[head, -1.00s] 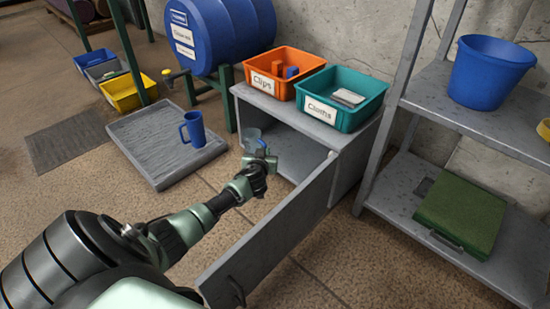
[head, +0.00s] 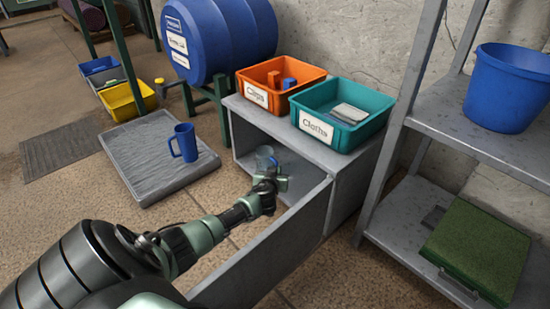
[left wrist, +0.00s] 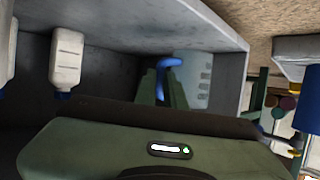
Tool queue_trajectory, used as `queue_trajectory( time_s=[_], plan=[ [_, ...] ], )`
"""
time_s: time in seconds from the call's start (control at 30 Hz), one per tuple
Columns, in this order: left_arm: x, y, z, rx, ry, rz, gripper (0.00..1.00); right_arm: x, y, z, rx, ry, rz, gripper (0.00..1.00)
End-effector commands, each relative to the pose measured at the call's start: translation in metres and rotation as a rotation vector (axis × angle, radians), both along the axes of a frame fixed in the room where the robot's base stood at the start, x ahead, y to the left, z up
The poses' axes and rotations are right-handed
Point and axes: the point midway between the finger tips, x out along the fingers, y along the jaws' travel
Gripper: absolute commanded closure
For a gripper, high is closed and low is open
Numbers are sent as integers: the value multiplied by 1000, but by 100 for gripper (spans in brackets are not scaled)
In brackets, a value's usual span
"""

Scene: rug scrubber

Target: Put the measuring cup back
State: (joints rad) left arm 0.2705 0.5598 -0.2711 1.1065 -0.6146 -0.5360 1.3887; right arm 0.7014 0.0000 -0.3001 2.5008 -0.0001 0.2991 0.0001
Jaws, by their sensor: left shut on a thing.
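The measuring cup (head: 266,158) is clear, with a blue handle. My left gripper (head: 268,180) is shut on it and holds it at the opening of the grey cabinet (head: 240,110). In the left wrist view the cup (left wrist: 195,80) shows graduation marks, and its blue handle (left wrist: 168,63) is between the fingers of my left gripper (left wrist: 162,85). The cabinet's interior wall (left wrist: 115,60) shows behind it there. The cabinet door (head: 275,250) stands open, to the right of my left arm. I cannot tell whether the cup touches the cabinet floor. My right gripper is not in view.
White bottles (left wrist: 67,60) stand inside the cabinet. An orange bin (head: 285,98) and a teal bin (head: 365,130) sit on top. A blue jug (head: 183,145) stands on a grey tray (head: 140,165) at the left. A metal shelf (head: 445,120) is at the right.

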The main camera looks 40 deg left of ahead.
Motion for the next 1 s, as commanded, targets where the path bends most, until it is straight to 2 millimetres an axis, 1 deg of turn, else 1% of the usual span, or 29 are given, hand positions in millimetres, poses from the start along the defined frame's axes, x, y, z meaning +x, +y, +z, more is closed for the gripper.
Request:
queue_trajectory(
  time_s=[0.13,0.23,0.3,0.57,0.7,0.73,0.8,1.0],
  plan=[
    [0,0,-15,3,-1,-1,100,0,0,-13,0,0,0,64],
    [0,0,-32,2,0,-1,100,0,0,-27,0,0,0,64],
    [1,1,-39,2,-1,0,100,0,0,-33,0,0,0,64],
    [1,0,-37,1,-2,0,100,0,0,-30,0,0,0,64],
    [0,0,-42,0,-2,-1,100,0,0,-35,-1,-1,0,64],
    [0,0,-41,0,-2,-1,84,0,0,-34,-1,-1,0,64],
    [0,0,-40,-1,-2,-1,68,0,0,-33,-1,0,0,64],
    [0,0,-40,0,-1,-1,68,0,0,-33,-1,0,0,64]
  ],
)
